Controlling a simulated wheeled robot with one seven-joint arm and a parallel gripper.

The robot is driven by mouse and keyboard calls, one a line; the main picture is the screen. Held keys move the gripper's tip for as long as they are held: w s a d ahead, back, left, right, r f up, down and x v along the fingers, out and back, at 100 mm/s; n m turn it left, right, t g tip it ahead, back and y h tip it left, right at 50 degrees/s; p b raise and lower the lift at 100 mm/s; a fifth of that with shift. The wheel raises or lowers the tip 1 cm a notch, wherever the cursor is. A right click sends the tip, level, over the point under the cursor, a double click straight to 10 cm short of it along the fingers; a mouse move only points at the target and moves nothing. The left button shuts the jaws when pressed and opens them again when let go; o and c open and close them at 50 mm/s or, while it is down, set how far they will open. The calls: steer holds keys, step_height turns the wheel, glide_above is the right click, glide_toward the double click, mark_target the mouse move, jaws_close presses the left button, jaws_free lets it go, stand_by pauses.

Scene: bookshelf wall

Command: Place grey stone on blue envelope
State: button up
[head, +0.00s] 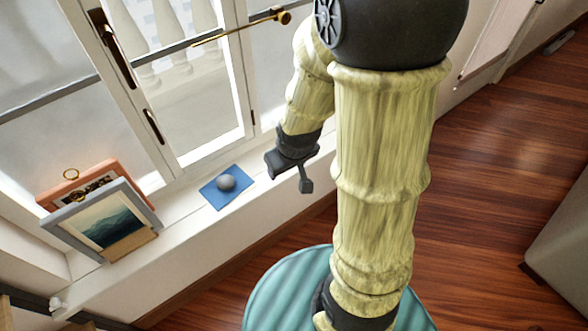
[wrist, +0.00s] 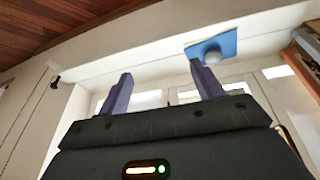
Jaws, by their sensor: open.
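The grey stone (head: 227,183) rests on the blue envelope (head: 214,194), which lies flat on the white window sill in the head view. In the wrist view the stone (wrist: 212,57) and the envelope (wrist: 229,42) show at the upper right, beyond one fingertip. My gripper (head: 288,176) is open and empty, to the right of the envelope and apart from the stone. Its two spread fingers show in the wrist view (wrist: 160,84) with nothing between them.
Framed pictures (head: 112,222) lean at the left of the sill (head: 185,232). A wooden floor (head: 480,180) lies to the right, with a grey piece of furniture (head: 565,245) at the right edge.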

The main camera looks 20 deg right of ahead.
steer(key=s+r+m+g, duration=0.1)
steer(key=s+r+m, duration=0.1)
steer(key=s+r, duration=0.2)
steer(key=shift+s+a, duration=0.15)
steer(key=shift+s, duration=0.25)
steer(key=shift+r, duration=0.1)
stand_by(0.8)
